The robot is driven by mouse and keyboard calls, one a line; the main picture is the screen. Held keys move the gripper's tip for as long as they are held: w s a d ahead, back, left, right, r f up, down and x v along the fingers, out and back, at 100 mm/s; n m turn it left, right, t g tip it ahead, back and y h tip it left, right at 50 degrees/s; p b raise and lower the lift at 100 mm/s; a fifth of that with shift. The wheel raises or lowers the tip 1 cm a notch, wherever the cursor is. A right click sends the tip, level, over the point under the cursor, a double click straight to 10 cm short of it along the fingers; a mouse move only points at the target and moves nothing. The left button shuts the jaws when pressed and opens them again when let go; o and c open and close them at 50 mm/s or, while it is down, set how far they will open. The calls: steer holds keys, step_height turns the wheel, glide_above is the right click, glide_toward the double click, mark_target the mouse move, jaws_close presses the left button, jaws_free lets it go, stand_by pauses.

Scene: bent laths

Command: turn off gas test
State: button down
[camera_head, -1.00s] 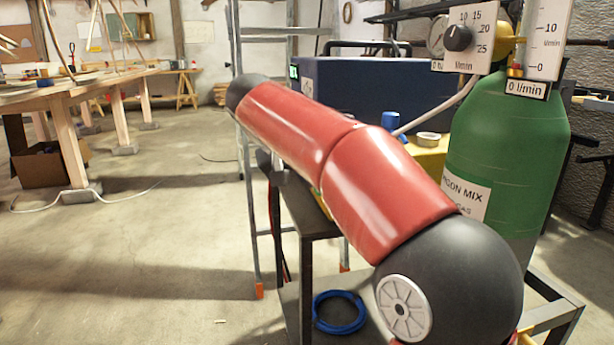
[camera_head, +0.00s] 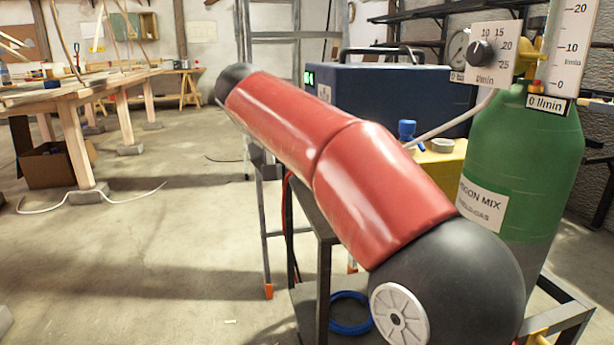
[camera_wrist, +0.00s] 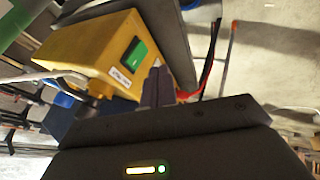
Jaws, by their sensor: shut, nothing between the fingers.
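A yellow box (camera_wrist: 90,52) with a green switch (camera_wrist: 136,54) and a small white label shows in the wrist view. Its yellow top shows partly behind my red arm in the head view (camera_head: 447,167). My gripper (camera_wrist: 157,66) is shut and empty, its fingertips near the box's edge beside the switch; I cannot tell whether they touch. The head view hides the gripper. A green gas cylinder (camera_head: 525,150) labelled as argon mix stands at the right. Above it are a black knob (camera_head: 481,52) on a white scale plate, a gauge (camera_head: 458,50) and a flow tube (camera_head: 567,45) with a "0 l/min" tag.
A dark blue machine (camera_head: 395,97) stands behind the yellow box. A blue cup-like part (camera_head: 407,130) and a pale roll (camera_head: 442,145) sit by the box. A dark cart frame (camera_head: 322,265), a blue coil (camera_head: 350,313) and a ladder (camera_head: 271,150) are close. Floor at left is open.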

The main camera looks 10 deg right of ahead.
steer(key=p+v, duration=0.1)
steer(key=v, duration=0.5)
steer(key=shift+s+r, duration=0.2)
steer(key=shift+r, duration=0.25)
steer(key=shift+a+p, duration=0.15)
steer(key=shift+p, duration=0.15)
